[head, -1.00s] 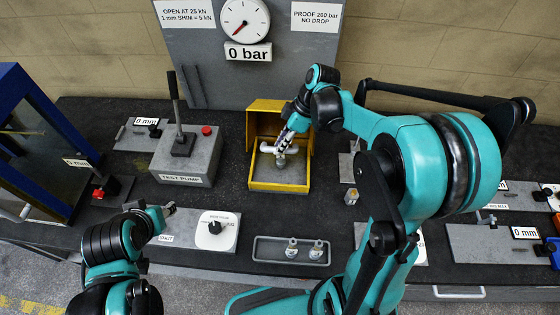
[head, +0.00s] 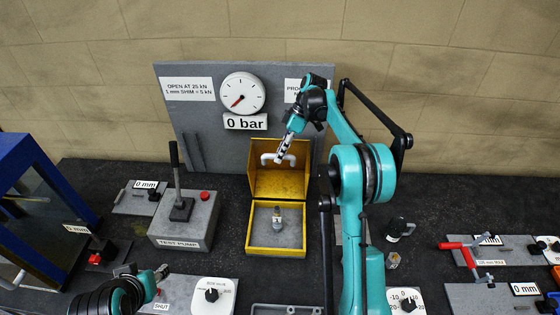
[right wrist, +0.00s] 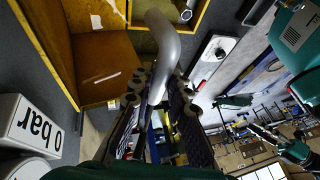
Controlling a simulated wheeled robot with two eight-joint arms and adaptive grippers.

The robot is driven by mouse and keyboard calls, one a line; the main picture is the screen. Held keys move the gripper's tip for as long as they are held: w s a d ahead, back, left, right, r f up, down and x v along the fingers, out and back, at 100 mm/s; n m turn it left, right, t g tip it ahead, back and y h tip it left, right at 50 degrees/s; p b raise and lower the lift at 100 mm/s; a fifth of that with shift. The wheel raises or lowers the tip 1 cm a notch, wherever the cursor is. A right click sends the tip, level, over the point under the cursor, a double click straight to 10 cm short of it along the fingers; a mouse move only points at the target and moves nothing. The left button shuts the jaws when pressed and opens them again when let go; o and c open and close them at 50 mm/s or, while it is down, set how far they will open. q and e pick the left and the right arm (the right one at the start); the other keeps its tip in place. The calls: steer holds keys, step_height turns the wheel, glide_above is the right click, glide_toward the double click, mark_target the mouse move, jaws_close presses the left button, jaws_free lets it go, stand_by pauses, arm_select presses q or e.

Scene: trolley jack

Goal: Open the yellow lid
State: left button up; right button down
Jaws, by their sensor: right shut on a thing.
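The yellow lid (head: 293,183) stands raised at the back of a yellow tray-like box (head: 250,250), which is open at the top. A grey-white bar handle (head: 266,158) sticks out from the lid. My right gripper (head: 282,152) is shut on this handle. In the right wrist view, the handle (right wrist: 160,55) runs between the two dark fingers of the right gripper (right wrist: 160,100). A metal fitting (head: 277,217) stands upright inside the box. My left gripper (head: 161,273) is at the lower left, away from the box; its fingers are too small to read.
A grey panel with a gauge (head: 242,93) reading 0 bar stands behind the lid. The test pump (head: 185,225) with its upright lever is left of the box. A grey tray (head: 285,309) lies in front. Bench surface right of my right arm holds small parts.

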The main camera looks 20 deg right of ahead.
arm_select(q)
steer(key=shift+r, duration=0.2)
arm_select(e)
steer(key=shift+w+d+f+g, duration=0.15)
steer(key=shift+w+d, duration=0.1)
steer(key=shift+w, duration=0.25)
steer(key=shift+w+d+f+g, duration=0.15)
steer(key=shift+w+d, duration=0.05)
steer(key=shift+w, duration=0.3)
steer(key=c, duration=1.8)
jaws_free()
steer(key=shift+c, duration=0.2)
steer(key=o, duration=0.4)
steer(key=shift+w, duration=0.1)
steer(key=shift+w+f, duration=0.1)
steer(key=shift+w, duration=0.1)
steer(key=shift+s+r, duration=0.15)
steer(key=shift+r, duration=0.15)
arm_select(q)
steer(key=shift+w, duration=0.2)
arm_select(e)
steer(key=v, duration=0.7)
steer(key=shift+w+d+f, duration=0.2)
steer(key=shift+w+d, duration=0.05)
steer(key=shift+d, duration=0.05)
